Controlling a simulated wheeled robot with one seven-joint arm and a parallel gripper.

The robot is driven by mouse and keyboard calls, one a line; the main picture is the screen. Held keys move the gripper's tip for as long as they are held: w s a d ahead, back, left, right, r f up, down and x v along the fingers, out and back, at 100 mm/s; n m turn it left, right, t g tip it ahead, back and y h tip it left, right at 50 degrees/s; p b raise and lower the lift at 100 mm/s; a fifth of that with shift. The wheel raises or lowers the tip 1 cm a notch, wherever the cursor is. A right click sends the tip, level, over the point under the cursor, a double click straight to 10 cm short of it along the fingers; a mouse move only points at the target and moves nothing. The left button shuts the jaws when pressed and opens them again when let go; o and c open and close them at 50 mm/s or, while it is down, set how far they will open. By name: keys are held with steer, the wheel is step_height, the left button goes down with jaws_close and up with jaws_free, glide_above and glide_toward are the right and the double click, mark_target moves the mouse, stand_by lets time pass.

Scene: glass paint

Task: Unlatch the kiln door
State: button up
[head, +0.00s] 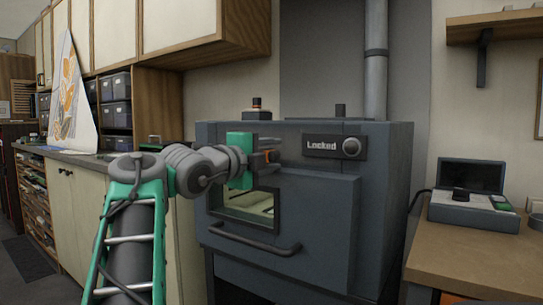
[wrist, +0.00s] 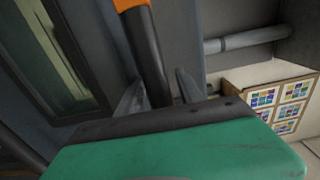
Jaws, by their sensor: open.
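The kiln (head: 385,185) is a dark blue-grey box with a window (head: 248,205) and a bar handle (head: 255,242) on its door (head: 325,215). A display (head: 322,146) above the door reads "Locked", with a round knob (head: 351,147) beside it. My gripper (head: 264,153) is in front of the upper door, left of the display. In the wrist view, the dark lever (wrist: 150,60) runs between the fingers of my open gripper (wrist: 158,85). Whether either finger touches it, I cannot tell.
A bench with a grey device (head: 470,212) stands on the right. Cabinets and a counter (head: 75,160) run along the left. A flue pipe (head: 376,70) rises behind the kiln. Small colour-sample panels (wrist: 265,98) show at the wrist view's right.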

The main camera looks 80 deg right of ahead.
steer(key=v, duration=0.8)
steer(key=shift+p, duration=0.4)
steer(key=shift+d, duration=0.1)
